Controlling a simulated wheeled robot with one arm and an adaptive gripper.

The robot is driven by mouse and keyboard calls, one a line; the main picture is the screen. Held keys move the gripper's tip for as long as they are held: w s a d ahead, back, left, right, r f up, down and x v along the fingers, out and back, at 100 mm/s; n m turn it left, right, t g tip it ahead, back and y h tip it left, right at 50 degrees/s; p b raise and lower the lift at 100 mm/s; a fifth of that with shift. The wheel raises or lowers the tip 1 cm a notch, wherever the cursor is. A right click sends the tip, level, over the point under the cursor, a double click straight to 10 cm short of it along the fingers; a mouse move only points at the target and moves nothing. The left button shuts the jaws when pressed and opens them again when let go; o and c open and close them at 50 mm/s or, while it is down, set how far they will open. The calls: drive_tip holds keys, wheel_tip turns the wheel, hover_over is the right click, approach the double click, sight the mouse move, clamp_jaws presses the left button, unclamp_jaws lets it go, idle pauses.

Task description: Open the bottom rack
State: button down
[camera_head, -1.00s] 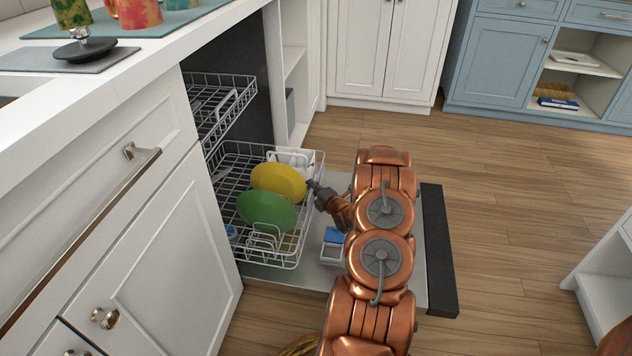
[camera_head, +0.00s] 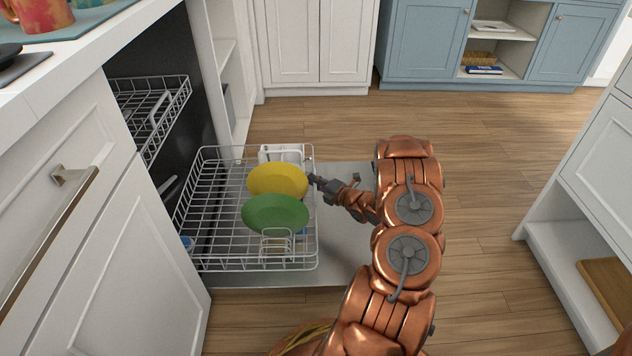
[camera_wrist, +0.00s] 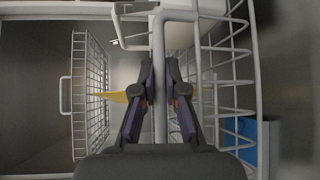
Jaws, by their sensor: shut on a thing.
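The bottom rack (camera_head: 252,268) is a white wire basket in the opened dishwasher, standing well out over the lowered door. It holds a yellow plate (camera_head: 277,180) and a green plate (camera_head: 275,215), both upright. My gripper (camera_head: 313,181) is at the rack's front rim, right of the yellow plate. In the wrist view, my gripper's fingers (camera_wrist: 161,88) are closed from both sides on a white bar of the bottom rack (camera_wrist: 160,45). The fingertips' contact is small in the head view.
The upper rack (camera_head: 150,120) sits above and behind at left. The dishwasher door (camera_head: 345,235) lies flat under the rack. A white cabinet (camera_head: 597,160) stands at right. Wood floor (camera_head: 480,140) between is open.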

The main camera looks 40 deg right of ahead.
drive_tip(key=shift+s+d, duration=0.4)
drive_tip(key=shift+d, duration=0.1)
drive_tip(key=c, duration=1.2)
unclamp_jaws()
drive_tip(key=s+r, duration=0.1)
drive_tip(key=s, duration=1)
drive_tip(key=shift+s+d+r, duration=0.2)
drive_tip(key=shift+s+r, duration=0.15)
drive_tip(key=shift+s, duration=0.05)
